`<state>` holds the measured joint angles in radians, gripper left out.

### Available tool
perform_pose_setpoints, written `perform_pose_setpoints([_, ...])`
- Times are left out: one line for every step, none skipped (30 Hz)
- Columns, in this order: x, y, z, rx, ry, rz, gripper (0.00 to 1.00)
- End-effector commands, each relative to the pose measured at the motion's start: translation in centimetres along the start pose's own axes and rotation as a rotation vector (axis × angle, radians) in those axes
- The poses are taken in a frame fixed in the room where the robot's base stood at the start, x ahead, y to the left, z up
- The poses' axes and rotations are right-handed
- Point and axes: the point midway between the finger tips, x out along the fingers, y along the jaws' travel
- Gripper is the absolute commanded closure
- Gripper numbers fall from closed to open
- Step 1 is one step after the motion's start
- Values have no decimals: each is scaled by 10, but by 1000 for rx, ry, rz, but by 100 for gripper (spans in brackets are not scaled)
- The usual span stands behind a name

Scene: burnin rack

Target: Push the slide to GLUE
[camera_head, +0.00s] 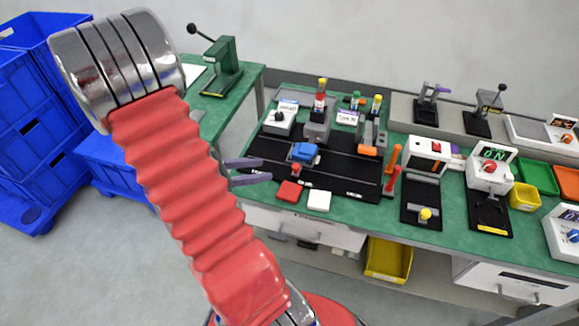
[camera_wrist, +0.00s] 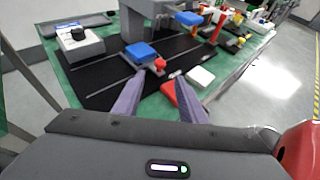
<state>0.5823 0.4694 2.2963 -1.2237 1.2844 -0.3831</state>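The slide appears to be the blue block (camera_head: 304,151) with a red knob (camera_head: 296,170) at its front, on a black track board (camera_head: 345,165) on the green bench. In the wrist view the blue block (camera_wrist: 141,53) and red knob (camera_wrist: 159,64) lie just beyond my fingertips. My gripper (camera_head: 267,169) is open and empty, its two purple fingers pointing toward the knob from the left. In the wrist view my gripper (camera_wrist: 160,76) has its tips on either side of the knob's line, seemingly short of it. Small white marks on the board are unreadable, so I cannot tell which is GLUE.
A red pad (camera_head: 290,192) and white pad (camera_head: 319,201) lie at the bench's front edge. Blue crates (camera_head: 35,130) stand far left.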

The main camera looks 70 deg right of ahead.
Motion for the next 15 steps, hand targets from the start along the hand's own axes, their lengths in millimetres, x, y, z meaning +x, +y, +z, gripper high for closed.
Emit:
perform_pose_setpoints([8,-1,0,0,0,-3,62])
perform_pose_setpoints([12,-1,0,1,-1,-4,62])
perform_pose_setpoints([17,-1,0,1,-1,-3,62])
perform_pose_setpoints([21,-1,0,0,-1,-4,62])
perform_pose_setpoints([25,-1,0,0,0,-4,62])
perform_pose_setpoints([30,-1,0,-1,0,-3,62])
perform_pose_setpoints([34,-1,0,-1,0,-3,62])
perform_pose_setpoints([38,-1,0,-1,0,-4,62])
perform_pose_setpoints([43,-1,0,-1,-1,-4,62])
perform_pose_setpoints([46,-1,0,0,-1,-4,62])
perform_pose_setpoints([50,-1,0,0,-1,-4,62])
perform_pose_setpoints([55,-1,0,0,0,-3,62])
perform_pose_setpoints([59,-1,0,0,0,-3,62])
perform_pose_setpoints([63,-1,0,0,1,-4,62])
perform_pose_setpoints([68,-1,0,-1,0,-3,62])
